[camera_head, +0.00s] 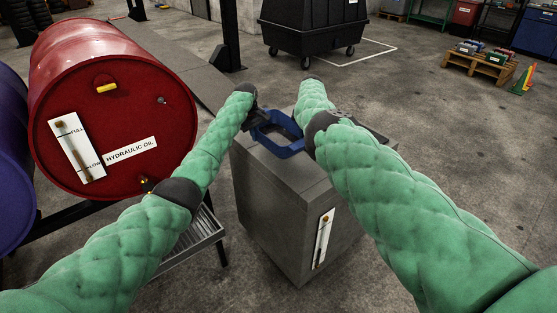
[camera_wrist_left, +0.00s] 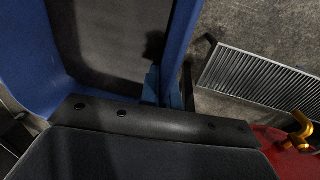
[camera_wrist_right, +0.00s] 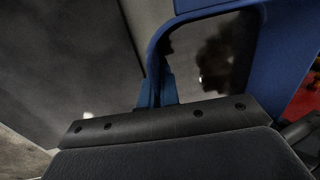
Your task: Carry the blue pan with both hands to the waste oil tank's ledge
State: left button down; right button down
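The blue pan (camera_head: 290,152) is at the far end of the grey tank's (camera_head: 285,185) top; I cannot tell whether it rests there or hangs just above. Dark liquid or a dark floor shows inside it. My left gripper (camera_head: 257,114) is at its left side; in the left wrist view its fingers (camera_wrist_left: 165,92) pinch the pan's wall (camera_wrist_left: 183,30). My right gripper is hidden behind my arm in the head view; in the right wrist view its fingers (camera_wrist_right: 157,92) close on the opposite wall (camera_wrist_right: 155,60). The tank carries a level gauge on its front.
A red hydraulic oil drum (camera_head: 110,110) lies on a rack at left, with a slatted drip tray (camera_head: 195,238) below and a blue drum (camera_head: 12,160) beside it. A black wheeled bin (camera_head: 310,25) stands behind. A pallet (camera_head: 477,66) is far right. Floor between is clear.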

aim_at(257, 153)
pick_arm(q)
jog(key=shift+f+b, duration=0.3)
jog(key=shift+f, duration=0.4)
pick_arm(e)
jog(key=shift+w+f, duration=0.1)
jog(key=shift+f, duration=0.4)
pick_arm(q)
jog(key=shift+f+b, duration=0.3)
jog(key=shift+b, duration=0.05)
pick_arm(e)
jog(key=shift+f, duration=0.35)
